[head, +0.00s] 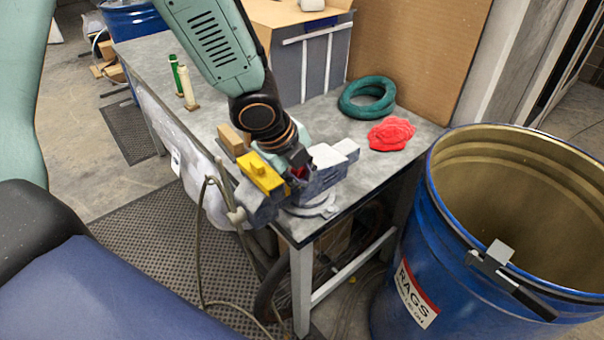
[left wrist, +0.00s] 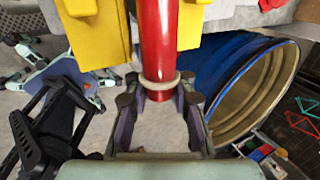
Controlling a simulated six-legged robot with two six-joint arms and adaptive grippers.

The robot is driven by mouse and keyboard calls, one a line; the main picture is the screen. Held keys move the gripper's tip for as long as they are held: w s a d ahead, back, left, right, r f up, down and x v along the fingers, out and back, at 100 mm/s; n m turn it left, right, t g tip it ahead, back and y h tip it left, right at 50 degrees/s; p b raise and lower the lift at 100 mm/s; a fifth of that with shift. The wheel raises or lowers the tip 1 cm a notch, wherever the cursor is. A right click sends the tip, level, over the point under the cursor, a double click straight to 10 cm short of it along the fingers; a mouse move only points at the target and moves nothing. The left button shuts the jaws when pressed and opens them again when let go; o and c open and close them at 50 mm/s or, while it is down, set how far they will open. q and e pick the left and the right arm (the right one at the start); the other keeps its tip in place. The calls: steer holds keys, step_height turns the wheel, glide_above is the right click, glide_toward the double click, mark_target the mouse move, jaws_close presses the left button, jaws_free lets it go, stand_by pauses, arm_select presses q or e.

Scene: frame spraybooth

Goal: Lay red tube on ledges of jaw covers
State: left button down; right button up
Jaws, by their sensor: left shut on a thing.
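The red tube (left wrist: 158,40) runs up the middle of the left wrist view, between the two yellow jaw covers (left wrist: 98,35) (left wrist: 190,22). A pale ring surrounds it near its lower end. My left gripper (left wrist: 160,98) is shut on the tube near this end. In the head view, my left gripper (head: 299,160) is at the vise (head: 325,178), beside a yellow cover (head: 262,174). Only a small red bit of the tube shows there; the gripper hides the rest. I cannot tell whether the tube touches the ledges. My right gripper is not in view.
The vise sits at the near corner of the grey workbench (head: 215,120). A red rag (head: 391,133) and green coiled hose (head: 367,98) lie behind it. A blue rag drum (head: 400,270) stands at the right. A cable (head: 202,235) hangs at the bench's front.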

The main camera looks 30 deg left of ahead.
arm_select(q)
steer(key=shift+w, duration=0.1)
stand_by(0.5)
steer(key=shift+f+b, duration=0.35)
steer(key=shift+f, duration=0.05)
steer(key=shift+f+b, duration=0.25)
steer(key=shift+b, duration=0.1)
steer(key=shift+f+b, duration=0.95)
steer(key=c, duration=1)
jaws_free()
steer(key=shift+c, duration=0.2)
